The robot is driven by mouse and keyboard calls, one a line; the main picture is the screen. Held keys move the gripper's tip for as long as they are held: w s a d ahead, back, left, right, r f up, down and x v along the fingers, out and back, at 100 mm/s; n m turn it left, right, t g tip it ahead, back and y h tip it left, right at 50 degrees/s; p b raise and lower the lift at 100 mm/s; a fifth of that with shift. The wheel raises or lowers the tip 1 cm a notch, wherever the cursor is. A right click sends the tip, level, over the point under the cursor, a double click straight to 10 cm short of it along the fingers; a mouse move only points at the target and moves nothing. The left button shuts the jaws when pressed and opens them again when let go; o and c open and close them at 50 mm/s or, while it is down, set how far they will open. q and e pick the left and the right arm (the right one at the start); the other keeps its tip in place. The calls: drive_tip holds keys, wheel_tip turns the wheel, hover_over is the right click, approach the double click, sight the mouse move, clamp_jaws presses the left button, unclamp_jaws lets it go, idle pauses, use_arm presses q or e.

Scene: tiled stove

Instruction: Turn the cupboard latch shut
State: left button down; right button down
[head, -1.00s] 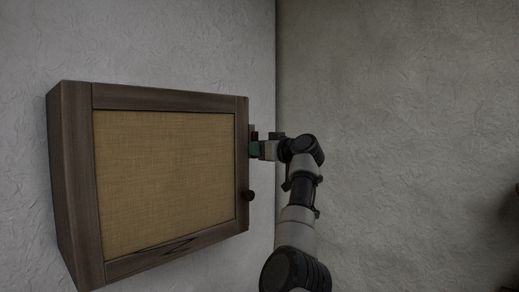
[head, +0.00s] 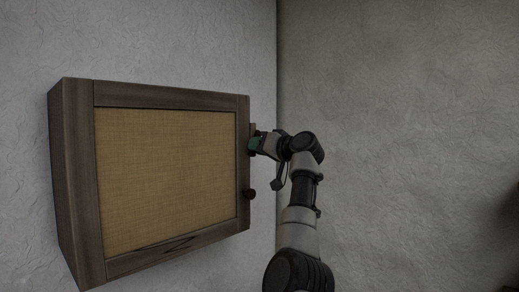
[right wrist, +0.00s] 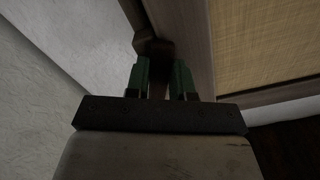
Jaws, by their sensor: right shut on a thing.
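The cupboard (head: 75,180) hangs on the wall, with a dark wooden frame and a woven tan door panel (head: 165,175). Its door looks closed. The wooden latch (right wrist: 155,47) is at the cupboard's right edge, seen between and beyond my green fingers in the right wrist view. In the head view the latch is mostly hidden by my right gripper (head: 255,143). My right gripper, also in the right wrist view (right wrist: 162,80), is shut on the latch, and looks tilted in the head view. My left gripper is not in view.
The room's corner and a bare wall (head: 420,130) lie to the right, with free room in front. A dark object shows at the far right edge.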

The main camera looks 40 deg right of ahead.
drive_tip(key=m, duration=0.4)
drive_tip(key=r+m, duration=0.1)
drive_tip(key=m, duration=0.3)
drive_tip(key=a+m+p, duration=0.1)
drive_tip(key=m, duration=0.3)
drive_tip(key=shift+r+m, duration=0.3)
drive_tip(key=shift+m, duration=0.1)
idle(0.3)
drive_tip(key=c, duration=1)
unclamp_jaws()
drive_tip(key=shift+o, duration=0.2)
drive_tip(key=shift+s, duration=0.1)
